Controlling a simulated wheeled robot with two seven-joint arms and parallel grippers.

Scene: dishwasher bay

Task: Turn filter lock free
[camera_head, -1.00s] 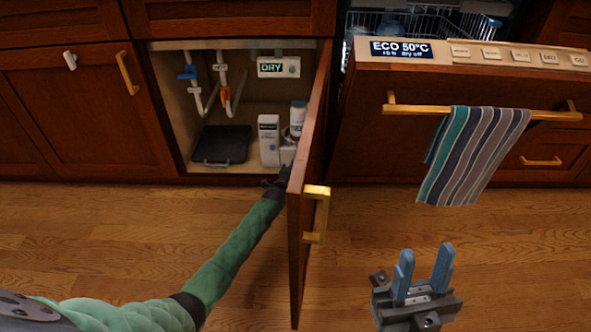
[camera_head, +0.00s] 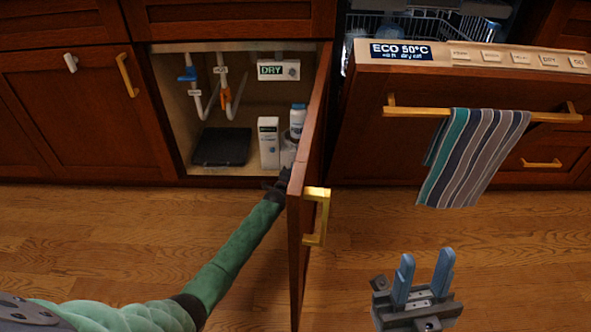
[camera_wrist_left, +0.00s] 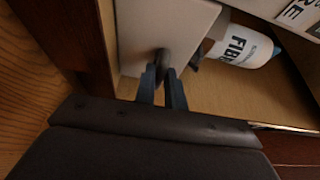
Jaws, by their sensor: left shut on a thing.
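My left gripper (camera_wrist_left: 162,85) is low inside the open cabinet, near the door. In the left wrist view its blue-grey fingers are shut on a small dark knob (camera_wrist_left: 165,58), which stands out from a pale flat-faced unit (camera_wrist_left: 150,25). I take the knob to be the filter lock; no label on it can be read. In the head view the knob and the left fingertips cannot be made out beside the door. My right gripper (camera_head: 426,275) is open and empty above the floor, its two blue fingers apart and pointing up.
The open cabinet door (camera_head: 309,150) stands close to the left arm's right. Inside are a white box (camera_head: 268,142), a white bottle (camera_head: 298,120), a black tray (camera_head: 222,147), pipes with blue and orange valves and a DRY display (camera_head: 278,70). A striped towel (camera_head: 472,155) hangs at right.

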